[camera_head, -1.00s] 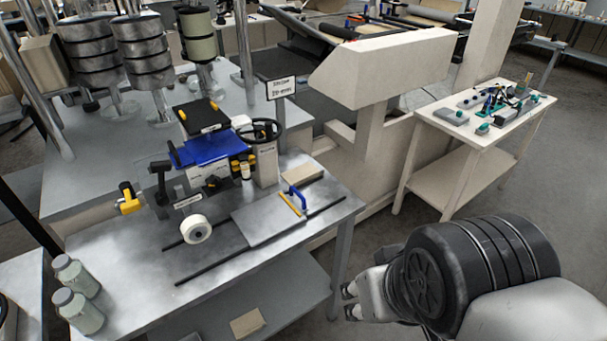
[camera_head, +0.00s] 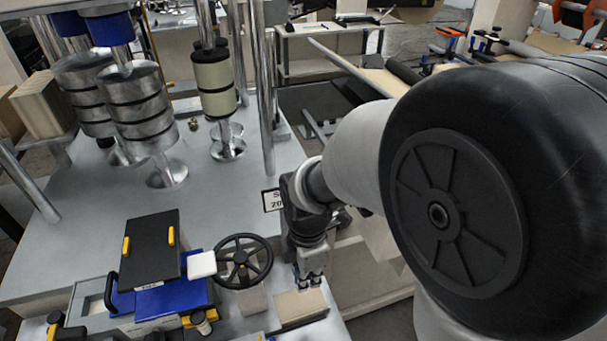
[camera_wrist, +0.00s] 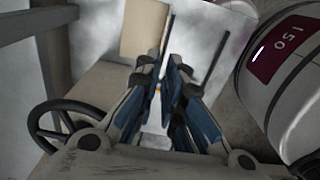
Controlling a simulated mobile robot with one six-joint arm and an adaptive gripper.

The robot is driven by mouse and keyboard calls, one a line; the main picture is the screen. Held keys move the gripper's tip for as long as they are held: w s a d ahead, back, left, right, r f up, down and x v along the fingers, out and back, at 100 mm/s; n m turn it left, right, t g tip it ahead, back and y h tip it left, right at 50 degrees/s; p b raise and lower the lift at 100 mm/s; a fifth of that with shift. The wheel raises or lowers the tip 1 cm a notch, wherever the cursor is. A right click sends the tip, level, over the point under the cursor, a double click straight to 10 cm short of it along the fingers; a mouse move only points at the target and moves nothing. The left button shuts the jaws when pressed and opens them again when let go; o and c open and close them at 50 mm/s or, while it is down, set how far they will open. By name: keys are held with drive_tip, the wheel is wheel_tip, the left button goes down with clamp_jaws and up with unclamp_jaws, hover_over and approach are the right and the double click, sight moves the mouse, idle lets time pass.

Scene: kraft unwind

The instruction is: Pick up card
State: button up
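A flat tan piece (camera_head: 301,307), which looks like the card, lies on the grey metal bench beside the handwheel machine. In the wrist view a tan rectangle (camera_wrist: 143,28), probably the same piece, shows at the top, beyond the fingertips. My gripper (camera_head: 311,282) points down just above and behind this piece in the head view. Its fingers (camera_wrist: 165,66) are apart with a narrow gap, and I see nothing held between them. Whether the fingertips touch the tan piece cannot be told.
A black handwheel (camera_head: 243,261) stands close left of my gripper, also visible in the wrist view (camera_wrist: 65,128). A small sign (camera_head: 272,200) stands behind. A white cylinder with a maroon label (camera_wrist: 290,75) is close right in the wrist view. Metal rollers (camera_head: 137,105) stand at back left.

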drive_tip(key=b, duration=0.4)
hover_over(304, 316)
wheel_tip(304, 316, down, 11)
drive_tip(key=shift+d+f, duration=0.15)
drive_tip(key=shift+f+b, duration=1.45)
drive_tip(key=shift+f, duration=1.6)
drive_tip(key=shift+r, duration=0.1)
clamp_jaws()
